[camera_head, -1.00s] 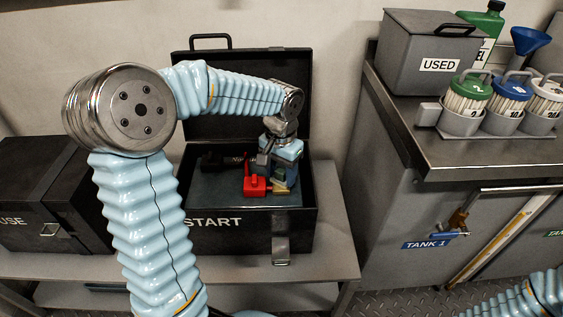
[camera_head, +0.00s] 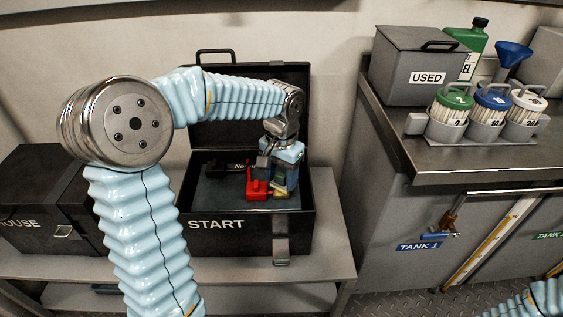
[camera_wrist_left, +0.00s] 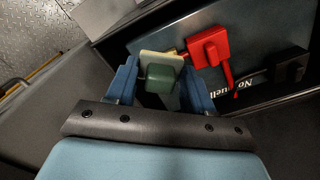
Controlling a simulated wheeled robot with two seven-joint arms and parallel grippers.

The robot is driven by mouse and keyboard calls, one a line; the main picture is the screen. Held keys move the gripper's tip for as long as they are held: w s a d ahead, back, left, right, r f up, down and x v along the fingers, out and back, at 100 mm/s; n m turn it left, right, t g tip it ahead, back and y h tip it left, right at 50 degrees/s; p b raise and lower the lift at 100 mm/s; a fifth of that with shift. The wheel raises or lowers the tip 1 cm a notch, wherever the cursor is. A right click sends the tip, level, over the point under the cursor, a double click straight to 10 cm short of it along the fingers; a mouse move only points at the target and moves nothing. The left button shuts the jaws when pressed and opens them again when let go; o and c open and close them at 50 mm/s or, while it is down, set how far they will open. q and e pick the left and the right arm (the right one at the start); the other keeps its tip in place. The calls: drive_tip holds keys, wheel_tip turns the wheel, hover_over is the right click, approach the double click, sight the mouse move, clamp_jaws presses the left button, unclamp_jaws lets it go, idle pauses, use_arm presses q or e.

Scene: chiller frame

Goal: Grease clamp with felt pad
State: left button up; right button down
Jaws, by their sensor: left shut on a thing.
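A small green block with a cream pad, which looks like the felt pad (camera_wrist_left: 161,72), sits between the fingers of my left gripper (camera_head: 281,186). In the left wrist view the gripper is shut on it, with a blue finger on each side. The hand points down inside the open black START case (camera_head: 250,226). A red clamp-like piece (camera_head: 257,190) lies in the case just left of the gripper; it also shows in the left wrist view (camera_wrist_left: 210,47). Whether pad and red piece touch is unclear. My right gripper is out of view.
A black piece (camera_wrist_left: 289,66) lies beyond the red one. A closed black case (camera_head: 40,195) stands left on the shelf. The USED bin (camera_head: 425,79), capped canisters (camera_head: 487,105) and a blue funnel (camera_head: 514,55) stand on the right bench (camera_head: 470,158).

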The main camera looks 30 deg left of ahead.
sight(281, 174)
use_arm(q)
drive_tip(key=shift+r, duration=1.55)
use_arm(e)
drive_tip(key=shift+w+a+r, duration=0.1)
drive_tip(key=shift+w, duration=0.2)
